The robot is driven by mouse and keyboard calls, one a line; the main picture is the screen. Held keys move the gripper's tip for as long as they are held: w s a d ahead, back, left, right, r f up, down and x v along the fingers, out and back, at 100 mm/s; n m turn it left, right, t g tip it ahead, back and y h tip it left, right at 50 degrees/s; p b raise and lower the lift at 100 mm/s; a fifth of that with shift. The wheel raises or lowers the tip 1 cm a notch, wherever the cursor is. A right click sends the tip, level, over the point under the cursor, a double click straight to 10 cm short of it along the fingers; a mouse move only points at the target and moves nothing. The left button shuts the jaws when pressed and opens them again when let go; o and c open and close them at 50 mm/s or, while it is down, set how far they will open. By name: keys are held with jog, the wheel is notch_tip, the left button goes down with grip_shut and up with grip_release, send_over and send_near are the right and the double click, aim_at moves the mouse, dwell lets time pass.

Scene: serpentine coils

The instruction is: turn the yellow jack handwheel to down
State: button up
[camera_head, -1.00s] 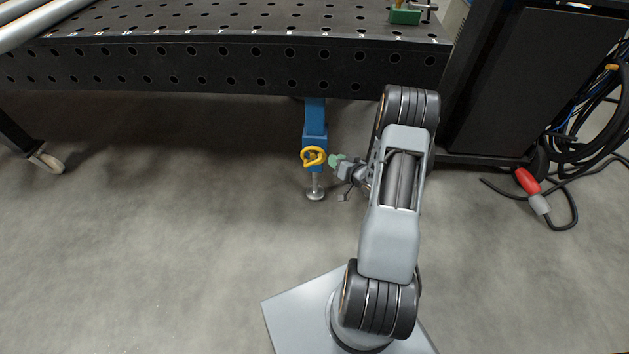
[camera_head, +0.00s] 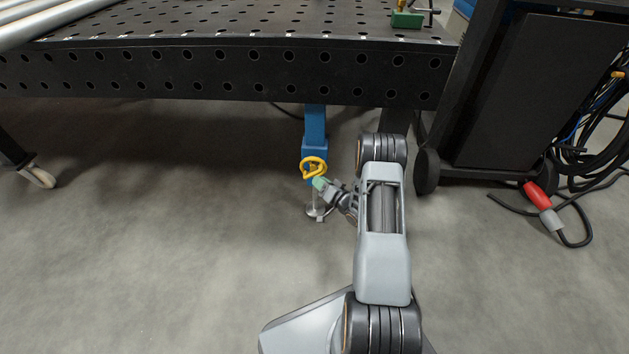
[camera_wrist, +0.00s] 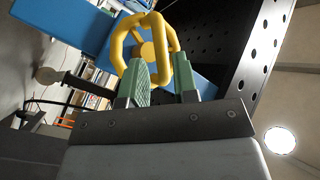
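The yellow handwheel (camera_head: 314,167) is on the blue jack leg (camera_head: 316,128) under the table. In the wrist view the handwheel (camera_wrist: 127,28) shows at the top middle, with the blue jack (camera_wrist: 75,32) behind it. My gripper (camera_head: 321,183) is just below and right of the wheel. In the wrist view its green fingertips (camera_wrist: 162,80) are spread apart. The lower part of the yellow rim lies at and partly between them, and a yellow bar overlaps the right finger. I cannot tell whether they touch.
The black perforated table (camera_head: 220,70) spans above the wheel. The jack's round foot (camera_head: 316,212) is on the floor just below my gripper. A black cabinet (camera_head: 515,90) and a red plug (camera_head: 536,195) with cables are at right.

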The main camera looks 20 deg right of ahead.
aim_at(313, 168)
jog(key=shift+b+x, duration=0.4)
jog(key=shift+x, duration=1.35)
grip_shut()
